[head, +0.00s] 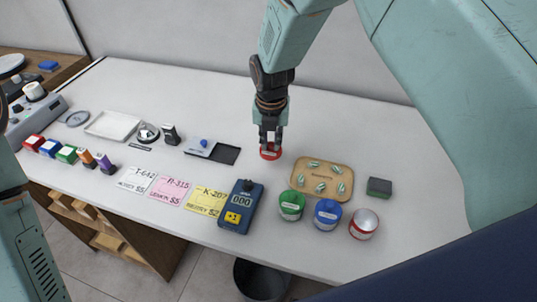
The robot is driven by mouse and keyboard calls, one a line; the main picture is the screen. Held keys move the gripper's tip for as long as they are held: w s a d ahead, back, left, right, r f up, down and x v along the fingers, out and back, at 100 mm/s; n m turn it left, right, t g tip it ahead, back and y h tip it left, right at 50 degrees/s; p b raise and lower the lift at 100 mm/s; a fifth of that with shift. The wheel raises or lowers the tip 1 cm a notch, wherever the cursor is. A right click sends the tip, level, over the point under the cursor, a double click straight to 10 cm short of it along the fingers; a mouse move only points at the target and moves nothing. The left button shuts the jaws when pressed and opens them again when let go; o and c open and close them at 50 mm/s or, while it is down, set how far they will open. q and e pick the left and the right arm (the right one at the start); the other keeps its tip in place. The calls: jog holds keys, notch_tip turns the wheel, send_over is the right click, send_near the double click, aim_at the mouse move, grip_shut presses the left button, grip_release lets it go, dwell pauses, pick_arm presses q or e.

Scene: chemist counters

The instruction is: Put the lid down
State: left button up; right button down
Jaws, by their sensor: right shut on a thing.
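A small red lid (270,154) is between the fingertips of my right gripper (270,143), which points down and is shut on it. The lid is at or just above the white counter, left of the wooden tray; I cannot tell whether it touches. A red jar (364,225) with a pale, silvery top stands at the front right. A green jar (291,206) and a blue jar (327,215) stand to its left, with tops in their own colours. Part of my left arm shows at the left edge, but its gripper does not show.
A wooden tray (300,172) with several small green-and-white pieces lies behind the jars. A dark blue device (240,207) reading 000 and three price cards (171,189) lie to the left. A dark sponge-like block (379,187) is at right. Counter behind my right gripper is clear.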

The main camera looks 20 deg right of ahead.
aim_at(270, 149)
jog(key=f, duration=0.5)
jog(key=shift+w+a, duration=0.15)
jog(key=shift+w, duration=0.25)
jog(key=shift+s+f, duration=0.15)
jog(key=shift+f, duration=0.25)
jog(key=shift+s+d, duration=0.1)
jog(key=shift+d, duration=0.1)
jog(key=shift+f, duration=0.2)
jog(key=c, duration=1.5)
grip_release()
jog(key=shift+w+a, duration=0.15)
jog(key=shift+w, duration=0.15)
jog(key=shift+o, duration=1)
jog(key=shift+s+r, duration=0.1)
jog(key=shift+s, duration=0.1)
pick_arm(q)
jog(key=shift+d+f, duration=0.1)
jog(key=shift+f, duration=0.1)
